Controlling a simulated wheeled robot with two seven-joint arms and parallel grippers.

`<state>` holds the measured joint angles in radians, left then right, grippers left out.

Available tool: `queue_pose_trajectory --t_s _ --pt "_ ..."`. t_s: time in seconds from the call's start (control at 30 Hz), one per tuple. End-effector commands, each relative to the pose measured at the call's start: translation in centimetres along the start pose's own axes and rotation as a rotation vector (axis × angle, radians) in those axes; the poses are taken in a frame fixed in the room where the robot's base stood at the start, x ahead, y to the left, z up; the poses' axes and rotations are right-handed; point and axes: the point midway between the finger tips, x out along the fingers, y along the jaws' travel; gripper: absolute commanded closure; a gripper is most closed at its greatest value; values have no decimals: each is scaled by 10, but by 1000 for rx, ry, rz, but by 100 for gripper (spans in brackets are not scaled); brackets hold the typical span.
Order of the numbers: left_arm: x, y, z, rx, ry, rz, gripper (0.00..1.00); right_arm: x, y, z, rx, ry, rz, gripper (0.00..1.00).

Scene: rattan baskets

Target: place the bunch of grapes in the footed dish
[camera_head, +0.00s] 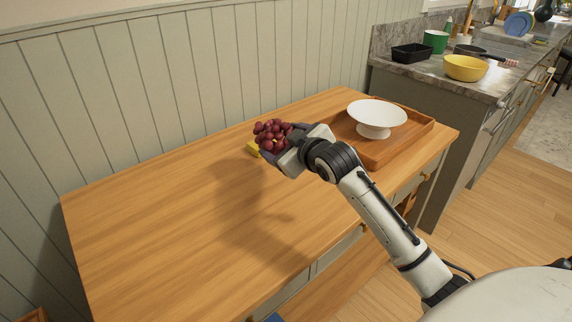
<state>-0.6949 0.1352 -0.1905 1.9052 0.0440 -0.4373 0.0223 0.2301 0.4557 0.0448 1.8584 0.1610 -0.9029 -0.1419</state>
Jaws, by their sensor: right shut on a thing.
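The bunch of dark red grapes (268,134) is at the fingertips of my right gripper (279,143), above the wooden table. My right gripper is shut on the grapes, and its fingers partly hide them. The white footed dish (376,115) stands upright and empty to the right of the gripper. It stands on a wooden tray (392,147) at the table's right end. My left gripper is not in view.
A small yellow thing (253,149), partly hidden, is by the grapes. The wooden table (160,215) is bare at the left and front. A panelled wall runs behind it. A counter with a yellow bowl (464,67) and a black container (411,53) stands beyond.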

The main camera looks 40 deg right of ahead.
Motion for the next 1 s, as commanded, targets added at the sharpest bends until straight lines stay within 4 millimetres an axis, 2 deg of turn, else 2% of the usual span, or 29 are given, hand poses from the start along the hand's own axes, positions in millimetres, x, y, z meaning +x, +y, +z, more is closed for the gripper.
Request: queue_pose_trajectory --t_s 0.1,0.2,0.37,0.57,1.0 --pt "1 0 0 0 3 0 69 8 -10 20 2 0 -1 65" --pt "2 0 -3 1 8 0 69 13 -16 32 1 3 0 65" --pt "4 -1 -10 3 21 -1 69 17 -21 42 0 4 1 65" --pt "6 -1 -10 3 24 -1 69 27 -33 66 0 2 0 65" --pt "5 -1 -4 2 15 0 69 30 -36 72 -1 5 1 65"
